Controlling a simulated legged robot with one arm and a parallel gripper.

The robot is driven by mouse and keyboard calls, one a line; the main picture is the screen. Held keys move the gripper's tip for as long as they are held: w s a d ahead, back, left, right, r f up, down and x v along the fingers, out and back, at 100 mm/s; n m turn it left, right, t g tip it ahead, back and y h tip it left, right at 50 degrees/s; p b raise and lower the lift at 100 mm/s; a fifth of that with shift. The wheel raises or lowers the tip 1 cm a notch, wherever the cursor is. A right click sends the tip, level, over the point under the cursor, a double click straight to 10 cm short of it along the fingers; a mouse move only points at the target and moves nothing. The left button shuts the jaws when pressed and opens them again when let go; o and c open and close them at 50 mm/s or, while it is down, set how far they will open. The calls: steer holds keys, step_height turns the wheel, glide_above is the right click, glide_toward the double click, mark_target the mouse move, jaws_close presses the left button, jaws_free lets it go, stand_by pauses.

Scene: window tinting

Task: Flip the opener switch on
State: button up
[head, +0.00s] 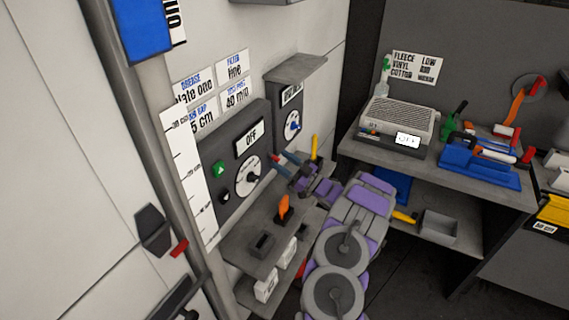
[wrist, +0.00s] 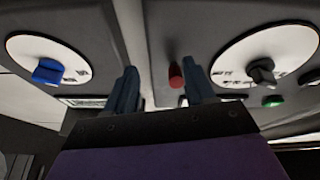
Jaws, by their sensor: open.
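A grey wall panel (head: 226,165) carries an OFF display (head: 251,137), a white dial with a black knob (head: 250,176) and a green button (head: 219,168). A small red knob or lever (wrist: 177,75) shows between the blue fingers of my gripper (wrist: 162,88) in the wrist view. I cannot read a label that marks it as the opener switch. My gripper (head: 281,163) is open and empty in front of the panel's right edge. In the wrist view the black-knob dial (wrist: 262,71) is right and a blue-knob dial (wrist: 48,71) is left.
The blue-knob box (head: 289,120) is mounted right of the panel under a small shelf (head: 296,68). A lower shelf (head: 245,238) holds an orange-handled tool (head: 284,208). A workbench (head: 376,155) with a grey machine (head: 400,117) and blue tool rack (head: 480,168) stands at right.

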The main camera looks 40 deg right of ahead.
steer(key=shift+a+r, duration=0.25)
steer(key=shift+r, duration=0.15)
steer(key=a, duration=0.2)
steer(key=shift+a+r, duration=0.3)
steer(key=shift+a, duration=0.1)
steer(key=shift+d+f, duration=0.1)
steer(key=shift+d, duration=0.3)
steer(key=c, duration=0.3)
steer(key=shift+s+d+f, duration=0.15)
steer(key=shift+d, duration=0.55)
steer(key=c, duration=0.3)
steer(key=shift+c, duration=0.7)
steer(key=shift+a, duration=0.35)
jaws_close()
